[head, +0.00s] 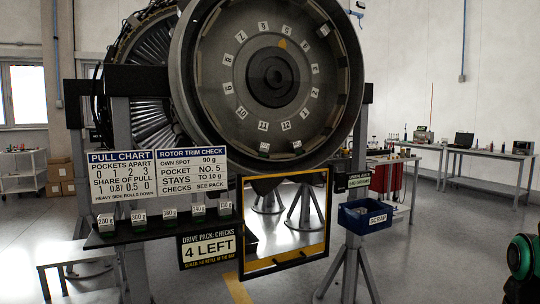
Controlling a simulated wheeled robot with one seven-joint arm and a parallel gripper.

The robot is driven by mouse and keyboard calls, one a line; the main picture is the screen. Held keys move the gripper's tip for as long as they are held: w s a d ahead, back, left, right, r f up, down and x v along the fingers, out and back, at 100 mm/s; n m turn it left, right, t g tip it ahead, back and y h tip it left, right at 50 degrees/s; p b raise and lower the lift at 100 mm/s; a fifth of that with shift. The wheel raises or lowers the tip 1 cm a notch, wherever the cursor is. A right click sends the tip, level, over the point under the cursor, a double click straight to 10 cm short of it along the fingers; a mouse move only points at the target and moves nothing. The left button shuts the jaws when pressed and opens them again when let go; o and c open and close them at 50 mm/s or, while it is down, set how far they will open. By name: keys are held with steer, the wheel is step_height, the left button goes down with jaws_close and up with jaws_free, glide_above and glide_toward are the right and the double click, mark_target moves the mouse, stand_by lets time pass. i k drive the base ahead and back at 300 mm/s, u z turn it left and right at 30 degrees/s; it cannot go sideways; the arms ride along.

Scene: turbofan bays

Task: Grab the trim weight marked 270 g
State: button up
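Several trim weights stand in a row on a dark shelf (160,236) at the left, below the charts. Each has a pale label with a gram figure. The leftmost weight (106,226) seems to read 200 g and the second weight (139,221) 300 g. The third weight (169,218), fourth weight (198,214) and rightmost weight (225,210) have labels too small to read surely. I cannot tell which one is marked 270 g. My gripper is not seen in the head view.
A large round rotor (232,108) with numbered pockets hangs above. A mirror in a yellow-black frame (328,215) stands right of the shelf. A blue SCRAP bin (352,222) sits on a stand. A low grey bench (62,254) stands at the left.

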mark_target(262, 148)
steer(key=z, duration=1.9)
steer(key=i, duration=1.35)
steer(key=u, duration=2.75)
steer(key=i, duration=0.35)
steer(key=u, duration=0.45)
